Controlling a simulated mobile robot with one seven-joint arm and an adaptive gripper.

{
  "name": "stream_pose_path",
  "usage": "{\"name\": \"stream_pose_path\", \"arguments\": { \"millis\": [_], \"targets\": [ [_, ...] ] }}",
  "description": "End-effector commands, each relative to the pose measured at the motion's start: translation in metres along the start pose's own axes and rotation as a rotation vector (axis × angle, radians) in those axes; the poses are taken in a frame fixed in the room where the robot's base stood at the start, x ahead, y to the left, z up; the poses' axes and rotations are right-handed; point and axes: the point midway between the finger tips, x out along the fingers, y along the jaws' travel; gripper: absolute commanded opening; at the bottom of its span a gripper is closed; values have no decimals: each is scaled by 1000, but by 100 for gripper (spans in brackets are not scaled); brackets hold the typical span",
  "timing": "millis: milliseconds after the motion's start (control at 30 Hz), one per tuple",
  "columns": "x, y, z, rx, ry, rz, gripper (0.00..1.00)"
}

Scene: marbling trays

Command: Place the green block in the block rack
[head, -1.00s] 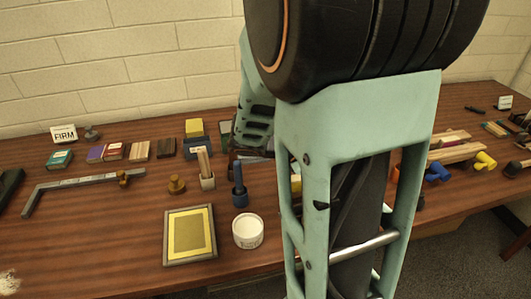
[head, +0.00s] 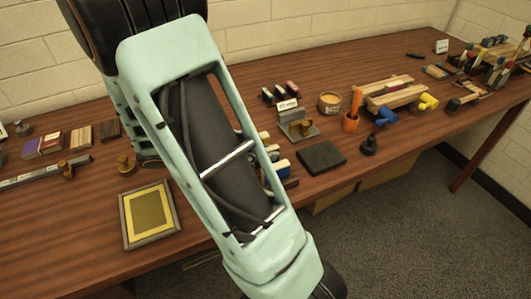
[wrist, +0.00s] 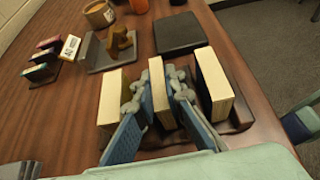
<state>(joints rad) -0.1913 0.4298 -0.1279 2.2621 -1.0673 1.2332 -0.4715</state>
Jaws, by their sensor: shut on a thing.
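In the wrist view my gripper (wrist: 157,92) is shut on the middle of three upright slab-like blocks. The held block (wrist: 157,72) shows a cream edge; its broad faces are mostly covered by my blue finger pads, so I cannot tell whether it is green. One cream-edged block (wrist: 114,98) stands to its left and another (wrist: 212,82) to its right, both apart from it. A dark brown base (wrist: 241,116), apparently the block rack, lies beneath them. I cannot tell whether the held block touches it. In the head view my arm hides the gripper and most of these blocks.
A dark flat slab (wrist: 178,33) lies just beyond the blocks, with a grey stand (wrist: 115,52) to its left. Small coloured blocks (wrist: 40,72) stand farther left. A framed yellow panel (head: 122,222) lies near the front edge. Table between is partly clear.

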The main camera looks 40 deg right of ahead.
Motion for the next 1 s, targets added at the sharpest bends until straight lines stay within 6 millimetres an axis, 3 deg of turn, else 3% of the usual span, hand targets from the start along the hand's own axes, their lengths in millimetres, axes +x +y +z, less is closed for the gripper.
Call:
{"name": "stream_pose_path", "arguments": {
  "millis": [333,367,500,867,1000],
  "targets": [
    [2,0,-4,0,0,0,0],
    [2,0,-3,1,0,0,12],
    [2,0,-2,0,0,0,28],
    [-1,0,3,1,1,0,28],
    [-22,1,2,0,1,4,28]
  ]
}}
